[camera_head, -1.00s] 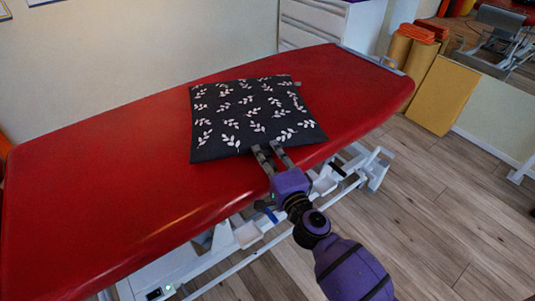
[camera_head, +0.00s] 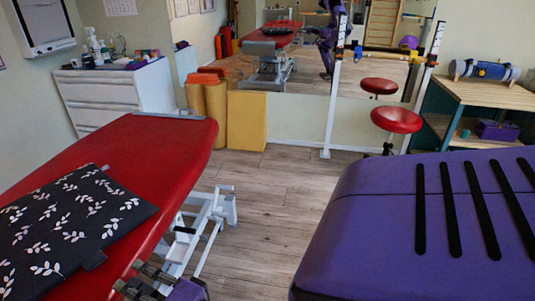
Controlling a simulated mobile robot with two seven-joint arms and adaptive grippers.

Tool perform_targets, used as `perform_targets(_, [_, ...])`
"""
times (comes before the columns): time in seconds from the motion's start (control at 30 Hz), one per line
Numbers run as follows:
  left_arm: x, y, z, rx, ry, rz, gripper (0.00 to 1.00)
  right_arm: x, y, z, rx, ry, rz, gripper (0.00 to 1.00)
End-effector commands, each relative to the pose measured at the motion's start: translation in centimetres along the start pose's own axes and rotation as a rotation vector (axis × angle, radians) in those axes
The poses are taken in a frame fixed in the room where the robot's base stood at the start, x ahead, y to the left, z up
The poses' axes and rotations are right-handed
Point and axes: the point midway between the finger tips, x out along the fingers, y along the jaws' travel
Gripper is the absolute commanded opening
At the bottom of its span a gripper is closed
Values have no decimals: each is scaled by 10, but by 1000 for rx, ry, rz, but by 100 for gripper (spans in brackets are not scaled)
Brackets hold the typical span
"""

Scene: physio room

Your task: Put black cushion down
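The black cushion (camera_head: 65,225) with a pale leaf pattern lies flat on the red treatment table (camera_head: 160,150) at the lower left. The left part of the cushion is cut off by the picture edge. My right gripper (camera_head: 130,275) is at the bottom edge, just right of the cushion. Its two fingers are spread with a gap between them and hold nothing. They look apart from the cushion. My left gripper is out of view.
A red stool (camera_head: 397,120), yellow foam block (camera_head: 246,120) and white drawers (camera_head: 115,95) stand farther back.

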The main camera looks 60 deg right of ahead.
Motion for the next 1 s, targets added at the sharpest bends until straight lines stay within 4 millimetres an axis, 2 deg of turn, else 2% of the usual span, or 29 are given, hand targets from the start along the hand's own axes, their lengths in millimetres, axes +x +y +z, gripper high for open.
perform_targets(0.07, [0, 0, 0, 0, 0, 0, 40, -10, 9, 2, -41, -8, 16, 14])
perform_targets(0.17, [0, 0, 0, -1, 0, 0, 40, -38, 30, 12, -172, -42, 59, 14])
perform_targets(0.27, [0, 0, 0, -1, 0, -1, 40, -83, 66, 26, -375, -112, 142, 14])
perform_targets(0.37, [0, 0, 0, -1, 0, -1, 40, -138, 107, 41, -601, -212, 257, 14])
perform_targets(0.47, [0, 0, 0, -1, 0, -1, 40, -200, 149, 50, -817, -330, 394, 14])
perform_targets(0.5, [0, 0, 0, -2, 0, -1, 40, -226, 164, 51, -897, -381, 455, 14])
perform_targets(0.6, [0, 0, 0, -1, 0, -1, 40, -290, 196, 48, -1078, -505, 602, 14])
perform_targets(0.7, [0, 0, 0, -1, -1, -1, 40, -344, 215, 41, -1216, -610, 728, 14])
perform_targets(0.83, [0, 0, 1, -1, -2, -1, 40, -388, 225, 31, -1327, -698, 833, 14])
perform_targets(0.9, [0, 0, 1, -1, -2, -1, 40, -400, 228, 28, -1357, -724, 861, 14])
perform_targets(1.0, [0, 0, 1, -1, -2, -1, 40, -405, 228, 26, -1373, -735, 874, 14])
